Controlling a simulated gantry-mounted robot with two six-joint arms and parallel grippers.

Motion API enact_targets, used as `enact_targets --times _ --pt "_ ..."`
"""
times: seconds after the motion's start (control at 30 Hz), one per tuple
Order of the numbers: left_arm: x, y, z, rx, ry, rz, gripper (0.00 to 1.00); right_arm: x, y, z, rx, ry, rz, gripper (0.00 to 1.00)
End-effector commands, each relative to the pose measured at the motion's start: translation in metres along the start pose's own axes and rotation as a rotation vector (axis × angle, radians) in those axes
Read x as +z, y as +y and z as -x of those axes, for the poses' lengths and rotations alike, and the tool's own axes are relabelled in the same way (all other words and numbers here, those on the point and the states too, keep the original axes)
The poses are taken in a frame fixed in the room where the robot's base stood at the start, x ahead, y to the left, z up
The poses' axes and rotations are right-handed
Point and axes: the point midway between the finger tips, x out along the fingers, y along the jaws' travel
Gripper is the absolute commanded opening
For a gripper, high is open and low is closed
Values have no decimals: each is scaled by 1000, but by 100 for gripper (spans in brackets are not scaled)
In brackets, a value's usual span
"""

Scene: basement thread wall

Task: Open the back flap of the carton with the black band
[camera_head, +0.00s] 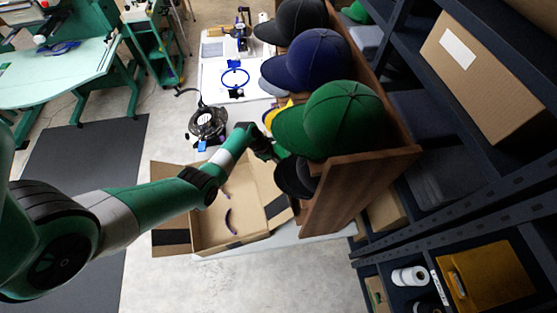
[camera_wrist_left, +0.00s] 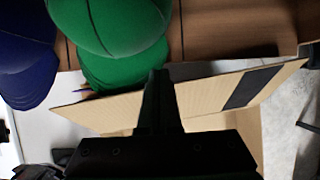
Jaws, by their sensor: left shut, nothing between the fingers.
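The open brown carton (camera_head: 230,228) lies below my left arm, which crosses over it and hides part of it. Black bands show on its left side (camera_head: 171,237) and on the right flap (camera_head: 276,206) beside the cap rack. In the left wrist view a flap with a black band (camera_wrist_left: 250,88) spans the picture, raised at a slant in front of the rack. My left gripper (camera_head: 272,152) is at the carton's far right corner, beside the green caps. Its fingers (camera_wrist_left: 159,75) are shut and empty, overlapping the flap in the picture; contact cannot be told. My right gripper is not in view.
A wooden rack (camera_head: 345,190) with several caps, including a large green cap (camera_head: 330,118), stands close on the right. A white table (camera_head: 215,85) holds a blue ring (camera_head: 235,78) and a round black device (camera_head: 207,123). Dark shelves fill the right side.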

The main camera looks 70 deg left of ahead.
Motion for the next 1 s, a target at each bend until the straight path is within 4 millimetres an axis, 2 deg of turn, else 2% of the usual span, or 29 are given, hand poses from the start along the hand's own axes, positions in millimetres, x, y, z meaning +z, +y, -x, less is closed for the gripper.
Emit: enact_targets --times 0.33,0.53,0.63,0.77,1.0 --pt "7 0 15 0 0 0 0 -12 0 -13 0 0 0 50" --pt "7 0 15 0 0 0 0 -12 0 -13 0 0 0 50" --pt "8 0 21 1 -1 0 0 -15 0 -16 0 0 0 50" --pt "10 0 44 2 -2 1 0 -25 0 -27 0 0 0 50" --pt "9 1 101 4 -2 0 0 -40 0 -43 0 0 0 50"
